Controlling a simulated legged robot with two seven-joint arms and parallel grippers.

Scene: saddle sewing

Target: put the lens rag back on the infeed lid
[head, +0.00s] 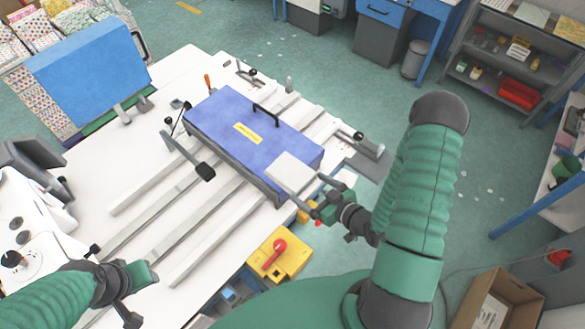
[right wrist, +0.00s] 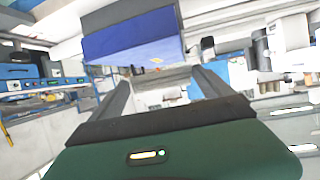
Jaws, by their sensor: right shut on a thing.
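The infeed lid (head: 225,125) is a blue rectangular cover with a black handle and a yellow label, on the white machine table. The lens rag (head: 291,171) is a pale grey flat square over the lid's near right corner. My right gripper (head: 318,190) is shut on the rag's right edge. I cannot tell whether the rag touches the lid. The right wrist view shows the lid (right wrist: 133,37) ahead, beyond my two dark fingers. My left gripper (head: 143,274) is low at left over the white table; its fingers do not show clearly.
A yellow switch box with a red knob (head: 278,255) sits at the table's near edge. White rails (head: 205,232) run beside the lid. A dark lever (head: 190,158) stands at its left side. A blue panel (head: 88,72) is at far left.

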